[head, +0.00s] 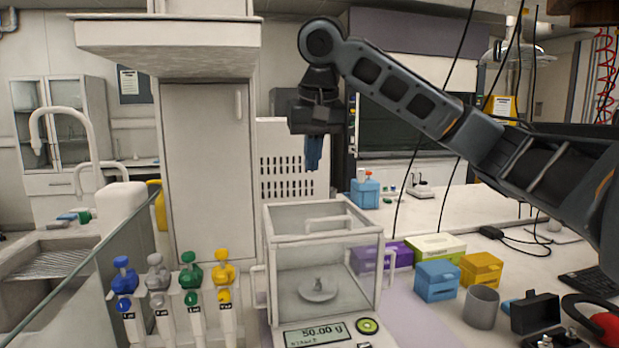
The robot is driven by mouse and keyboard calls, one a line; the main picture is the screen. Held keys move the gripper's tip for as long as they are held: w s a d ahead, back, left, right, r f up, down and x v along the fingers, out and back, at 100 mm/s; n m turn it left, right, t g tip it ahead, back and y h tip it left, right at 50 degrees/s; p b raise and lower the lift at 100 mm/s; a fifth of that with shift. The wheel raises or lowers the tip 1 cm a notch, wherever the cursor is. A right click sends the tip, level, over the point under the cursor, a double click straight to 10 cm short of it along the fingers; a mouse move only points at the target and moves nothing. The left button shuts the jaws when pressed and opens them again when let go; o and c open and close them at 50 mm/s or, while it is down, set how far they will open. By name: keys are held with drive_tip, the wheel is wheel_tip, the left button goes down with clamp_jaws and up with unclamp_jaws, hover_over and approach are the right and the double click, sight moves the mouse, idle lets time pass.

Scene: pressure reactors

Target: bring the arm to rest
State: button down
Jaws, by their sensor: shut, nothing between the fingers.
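My arm reaches in from the right side of the head view, bends at the top and points its end downward. My gripper (314,163) hangs in the air above the bench with its blue fingers together and nothing between them. It is above and behind the open top of the glass-walled balance (320,225) in the picture, and it appears apart from it.
Several coloured pipettes (190,285) stand in a rack at the left front. A blue box (437,281), a yellow box (481,269), a grey cup (481,307) and a black open box (534,313) stand at the right. A white cabinet (208,180) stands behind. Dark cables hang near my arm.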

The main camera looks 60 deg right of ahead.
drive_tip(key=shift+r, duration=0.3)
drive_tip(key=shift+a, duration=0.1)
